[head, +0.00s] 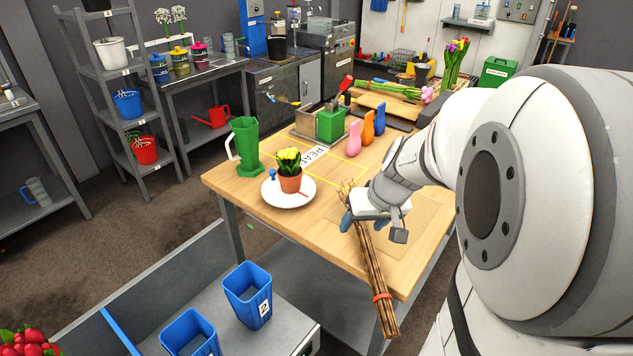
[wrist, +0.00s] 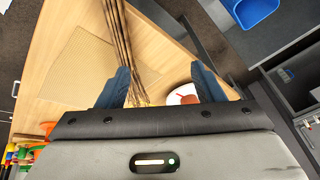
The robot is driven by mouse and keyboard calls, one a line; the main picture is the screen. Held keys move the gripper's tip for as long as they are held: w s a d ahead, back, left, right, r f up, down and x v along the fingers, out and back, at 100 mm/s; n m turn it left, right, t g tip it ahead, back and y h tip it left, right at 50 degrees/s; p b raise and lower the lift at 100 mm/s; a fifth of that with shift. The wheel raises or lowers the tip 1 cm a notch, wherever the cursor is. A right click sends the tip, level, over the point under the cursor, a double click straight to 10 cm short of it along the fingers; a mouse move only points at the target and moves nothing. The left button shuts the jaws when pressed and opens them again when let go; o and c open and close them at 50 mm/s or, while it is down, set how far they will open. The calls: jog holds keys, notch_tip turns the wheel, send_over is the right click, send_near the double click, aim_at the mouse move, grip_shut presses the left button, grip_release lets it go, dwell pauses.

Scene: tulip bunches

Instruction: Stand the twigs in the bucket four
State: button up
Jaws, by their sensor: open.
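A long bundle of brown twigs (head: 370,255) lies on the wooden table, tied near its front end by a red band (head: 382,296). That end sticks out past the table's front edge. My gripper (head: 372,227) is over the back part of the bundle, with its fingers apart. In the wrist view the twigs (wrist: 121,40) run in between the open fingers of my gripper (wrist: 160,82), nearer the left finger. Two blue bins stand low at the front; one bin (head: 248,294) has a white label, and the other bin (head: 190,335) is partly cut off. I cannot surely read a four on either.
A white plate (head: 288,195) with a potted yellow plant (head: 290,172) is left of my gripper. A green jug (head: 246,145) stands at the table's left. Pink, orange and blue vases (head: 368,127) stand behind. A shelf rack (head: 115,95) with buckets is at the back left.

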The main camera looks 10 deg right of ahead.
jog(key=b, duration=0.3)
send_near(370, 243)
jog(key=f, duration=0.2)
jog(key=shift+w+a+f+m+t, duration=0.25)
jog(key=shift+a+f+m+t, duration=0.05)
jog(key=shift+f+t, duration=0.1)
jog(key=x, duration=0.7)
jog(key=shift+d+f, duration=0.1)
jog(key=shift+f, duration=0.1)
jog(key=shift+c, duration=0.5)
jog(key=shift+r, duration=0.1)
grip_shut()
